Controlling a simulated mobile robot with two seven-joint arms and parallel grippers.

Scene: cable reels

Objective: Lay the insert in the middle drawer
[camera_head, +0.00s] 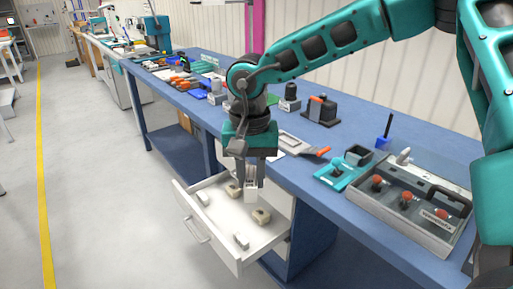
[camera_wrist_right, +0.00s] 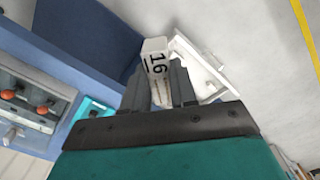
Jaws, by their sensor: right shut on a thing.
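My right gripper (camera_head: 249,178) points down over the open white drawer (camera_head: 222,252) under the blue workbench. It is shut on a pale insert (camera_head: 251,193). In the right wrist view, the insert (camera_wrist_right: 154,50) sits between the fingers (camera_wrist_right: 160,80) and shows a black "16" on its end. The drawer (camera_wrist_right: 190,62) lies beyond it there. Several small pale blocks (camera_head: 261,216) lie in the drawer. The gap between the insert and the drawer floor is hard to judge. Other drawers are largely hidden, so the drawer's level is unclear. My left gripper is out of view.
The workbench (camera_head: 310,185) holds a clear-lidded case (camera_head: 415,205) with red knobs, a teal fixture (camera_head: 340,172), an orange-handled tool (camera_head: 305,147) and a dark block device (camera_head: 320,110). The floor (camera_head: 110,190) left of the drawer is clear.

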